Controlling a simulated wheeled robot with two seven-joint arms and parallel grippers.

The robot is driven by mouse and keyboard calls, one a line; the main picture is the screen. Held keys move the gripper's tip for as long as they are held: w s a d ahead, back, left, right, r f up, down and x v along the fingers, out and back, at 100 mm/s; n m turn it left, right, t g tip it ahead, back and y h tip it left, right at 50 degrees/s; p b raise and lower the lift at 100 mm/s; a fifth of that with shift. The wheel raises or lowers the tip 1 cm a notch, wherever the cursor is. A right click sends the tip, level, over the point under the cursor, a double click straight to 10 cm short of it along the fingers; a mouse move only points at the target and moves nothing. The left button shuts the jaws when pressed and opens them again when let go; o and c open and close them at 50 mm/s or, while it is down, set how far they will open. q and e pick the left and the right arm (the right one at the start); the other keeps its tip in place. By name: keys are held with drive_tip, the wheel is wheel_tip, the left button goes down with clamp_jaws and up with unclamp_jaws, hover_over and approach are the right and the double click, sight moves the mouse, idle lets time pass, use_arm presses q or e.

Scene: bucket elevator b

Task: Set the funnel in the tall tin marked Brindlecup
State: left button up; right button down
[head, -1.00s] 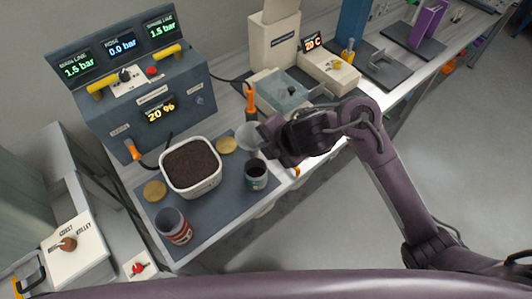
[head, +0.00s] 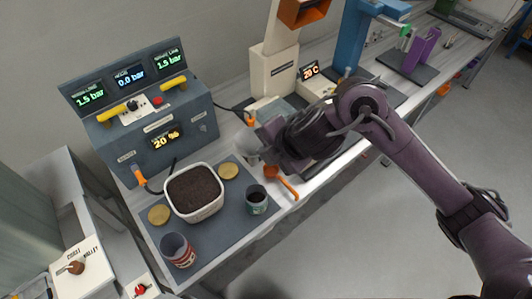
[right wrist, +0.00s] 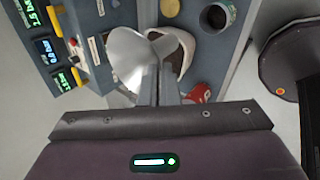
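My right gripper (head: 262,148) holds a pale metal funnel (head: 247,143) above the back right of the mat. In the right wrist view the fingers (right wrist: 160,88) are closed on the funnel (right wrist: 132,55), its wide mouth facing left and away. A tall tin with a red and white label (head: 178,250) stands open and upright at the mat's front left; it is partly hidden in the right wrist view (right wrist: 201,93). A shorter green-labelled tin (head: 257,201) with dark contents stands nearer the funnel. The label words are too small to read. My left gripper is not in view.
A white tub of dark grounds (head: 207,212) stands on the grey mat (head: 228,225) between two gold discs (head: 159,214) (head: 228,171). An orange scoop (head: 282,181) lies to the right. A control panel (head: 150,135) stands behind. The mat's front middle is clear.

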drive_tip(key=shift+r, duration=2.25)
